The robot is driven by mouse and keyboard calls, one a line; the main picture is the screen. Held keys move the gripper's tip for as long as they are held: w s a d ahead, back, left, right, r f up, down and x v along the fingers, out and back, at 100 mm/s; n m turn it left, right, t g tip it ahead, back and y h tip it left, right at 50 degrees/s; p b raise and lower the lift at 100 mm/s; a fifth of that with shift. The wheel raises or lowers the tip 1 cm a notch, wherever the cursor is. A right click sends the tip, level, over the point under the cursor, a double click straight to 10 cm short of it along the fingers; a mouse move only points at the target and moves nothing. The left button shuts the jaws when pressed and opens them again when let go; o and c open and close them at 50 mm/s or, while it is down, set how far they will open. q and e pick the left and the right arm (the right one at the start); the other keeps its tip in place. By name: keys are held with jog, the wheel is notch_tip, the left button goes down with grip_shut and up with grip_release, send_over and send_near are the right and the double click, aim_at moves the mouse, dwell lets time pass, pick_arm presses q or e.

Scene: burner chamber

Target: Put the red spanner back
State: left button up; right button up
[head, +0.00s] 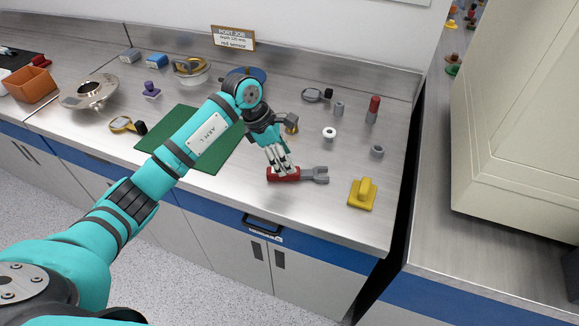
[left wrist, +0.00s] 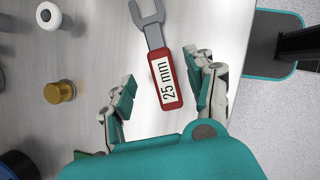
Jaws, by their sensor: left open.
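The red spanner (head: 286,175) lies flat on the steel worktop near its front edge, with its grey open jaw (head: 320,175) pointing right. In the left wrist view the spanner (left wrist: 166,82) shows a white label reading 25 mm on its red handle. My left gripper (head: 278,164) is above the handle end in the head view. In the left wrist view the open fingers of my left gripper (left wrist: 163,92) stand on either side of the red handle, apart from it. My right gripper is not in view.
A yellow handled block (head: 362,194) stands right of the spanner. A grey ring (head: 376,152), a white ring (head: 329,133) and a red-topped cylinder (head: 373,110) stand behind. A brass knob (left wrist: 60,91) is beside the left fingers. A green mat (head: 190,140) lies left.

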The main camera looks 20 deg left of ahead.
pick_arm(q)
jog(key=b+v, duration=0.2)
jog(key=v, duration=0.6)
